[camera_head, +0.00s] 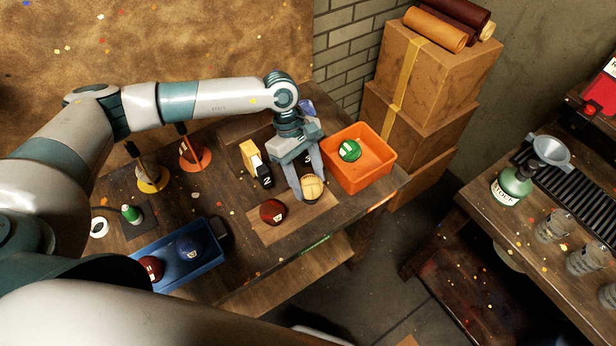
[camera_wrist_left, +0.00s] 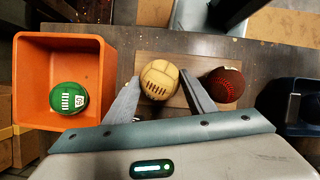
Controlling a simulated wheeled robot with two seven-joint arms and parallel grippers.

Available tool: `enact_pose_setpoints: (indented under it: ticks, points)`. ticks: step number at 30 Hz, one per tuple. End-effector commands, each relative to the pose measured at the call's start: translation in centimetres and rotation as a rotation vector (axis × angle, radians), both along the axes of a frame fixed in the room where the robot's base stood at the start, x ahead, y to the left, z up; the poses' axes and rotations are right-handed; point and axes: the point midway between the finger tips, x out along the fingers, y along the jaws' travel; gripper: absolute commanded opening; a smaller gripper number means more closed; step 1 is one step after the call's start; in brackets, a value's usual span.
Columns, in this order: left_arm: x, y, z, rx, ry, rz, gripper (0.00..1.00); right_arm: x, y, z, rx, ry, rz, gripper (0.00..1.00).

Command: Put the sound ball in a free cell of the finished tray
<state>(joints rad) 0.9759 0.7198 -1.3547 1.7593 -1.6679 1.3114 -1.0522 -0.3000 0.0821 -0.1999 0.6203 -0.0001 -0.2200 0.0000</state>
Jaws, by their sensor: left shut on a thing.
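My left gripper (camera_head: 311,188) is shut on a tan laced ball (camera_head: 312,187), with one finger on each side of it. In the left wrist view the ball (camera_wrist_left: 159,79) sits between the fingertips, over a light wooden board (camera_head: 285,226). I cannot tell whether it touches the board. A dark red ball (camera_head: 272,211) lies on the board to its left; in the left wrist view it is just right of the fingers (camera_wrist_left: 223,85). A blue tray (camera_head: 205,266) at the lower left holds a red ball (camera_head: 151,267) and a dark blue ball (camera_head: 190,248). My right gripper is out of view.
An orange bin (camera_head: 385,178) with a green ball (camera_head: 349,151) stands right of the gripper. Yellow and black numbered blocks (camera_head: 254,162) stand left of it. Cardboard boxes (camera_head: 420,75) rise behind.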

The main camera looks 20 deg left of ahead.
Motion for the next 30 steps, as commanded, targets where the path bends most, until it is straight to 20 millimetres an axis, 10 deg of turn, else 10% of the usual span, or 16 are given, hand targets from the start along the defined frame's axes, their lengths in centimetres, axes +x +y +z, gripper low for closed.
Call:
enact_pose_setpoints:
  ticks: [15,16,18,30]
  points:
    - [0.0,0.0,-1.3,0.000,0.000,-0.001,0.25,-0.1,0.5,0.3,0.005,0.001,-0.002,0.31]
    - [0.0,0.0,-1.3,0.000,0.000,-0.001,0.52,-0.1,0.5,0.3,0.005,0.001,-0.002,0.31]
    - [0.0,0.0,-1.2,0.000,0.001,-0.001,0.69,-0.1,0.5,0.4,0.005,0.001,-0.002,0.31]
    - [0.0,0.0,-1.0,0.000,0.000,0.000,0.69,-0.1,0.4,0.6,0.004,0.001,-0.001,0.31]
